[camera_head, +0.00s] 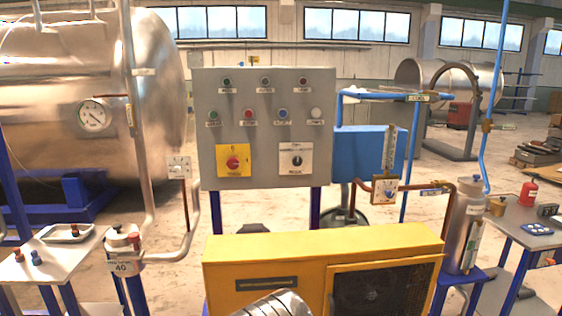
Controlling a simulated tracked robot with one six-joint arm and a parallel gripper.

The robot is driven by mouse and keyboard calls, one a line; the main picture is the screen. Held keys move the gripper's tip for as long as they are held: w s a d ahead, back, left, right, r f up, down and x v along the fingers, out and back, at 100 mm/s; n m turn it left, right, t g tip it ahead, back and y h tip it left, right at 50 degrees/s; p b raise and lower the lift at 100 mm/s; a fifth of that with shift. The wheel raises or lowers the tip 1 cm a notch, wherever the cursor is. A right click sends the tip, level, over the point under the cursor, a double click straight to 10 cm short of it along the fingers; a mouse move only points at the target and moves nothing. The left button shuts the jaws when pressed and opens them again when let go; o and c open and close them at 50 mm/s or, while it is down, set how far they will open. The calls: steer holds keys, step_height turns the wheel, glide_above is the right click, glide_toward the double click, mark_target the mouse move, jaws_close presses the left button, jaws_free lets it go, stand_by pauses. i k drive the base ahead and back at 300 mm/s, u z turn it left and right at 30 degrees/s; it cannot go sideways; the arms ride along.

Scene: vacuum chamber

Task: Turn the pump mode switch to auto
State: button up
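The grey control panel (265,90) stands upright on blue legs in the middle. The pump mode switch (296,160) is a dark rotary knob on a white plate at its lower right, with a label below that seems to read MODE. Its pointer looks roughly upright, but the position markings are too small to read. A red rotary knob (233,162) on a yellow plate sits to its left. My gripper is not in view; only a ribbed metal part, apparently of my arm, shows at the bottom edge, well below the panel.
A yellow pump housing (310,245) stands low in front of the panel. Several lamps and buttons sit above the knobs. A side table (60,245) is at left, a grey cylinder (465,225) and another table (525,225) at right. Pipes flank the panel; its face is unobstructed.

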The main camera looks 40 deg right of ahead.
mark_target(297, 160)
steer(key=z, duration=0.05)
steer(key=i, duration=1)
steer(key=u, duration=0.1)
